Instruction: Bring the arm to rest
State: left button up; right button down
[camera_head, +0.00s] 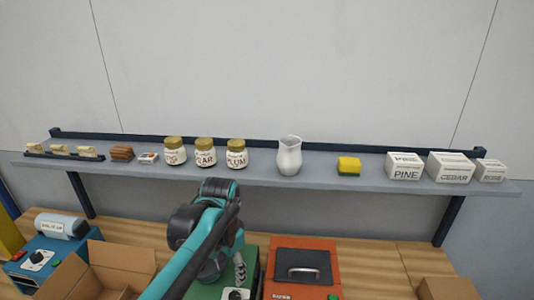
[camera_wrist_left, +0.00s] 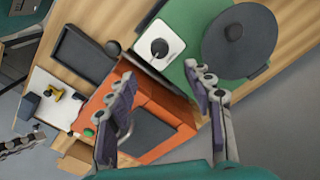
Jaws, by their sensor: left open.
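My left arm comes in from the bottom of the head view, with its dark wrist bent down over the bench in front of the shelf. In the left wrist view my left gripper (camera_wrist_left: 163,78) is open, its two fingers spread apart with nothing between them. It points down over the bench machines. The orange machine (camera_wrist_left: 165,115) with a dark lid shows partly behind the left finger. The green machine (camera_wrist_left: 188,32) with a white dial plate and round dark lid lies beyond the fingertips.
On the bench (camera_head: 375,262) stand a blue machine (camera_head: 45,262), an open cardboard box (camera_head: 118,262) and the orange machine (camera_head: 301,257). Bare wood shows right of it.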

pick_arm(q)
jog(key=s+a+f+n+t+b, duration=0.5)
jog(key=s+f+n+t+b, duration=0.1)
jog(key=s+f, duration=0.4)
jog(key=shift+s+f+n+t+b, duration=0.35)
jog(key=shift+f+n+t+b, duration=0.05)
jog(key=shift+f+n, duration=0.3)
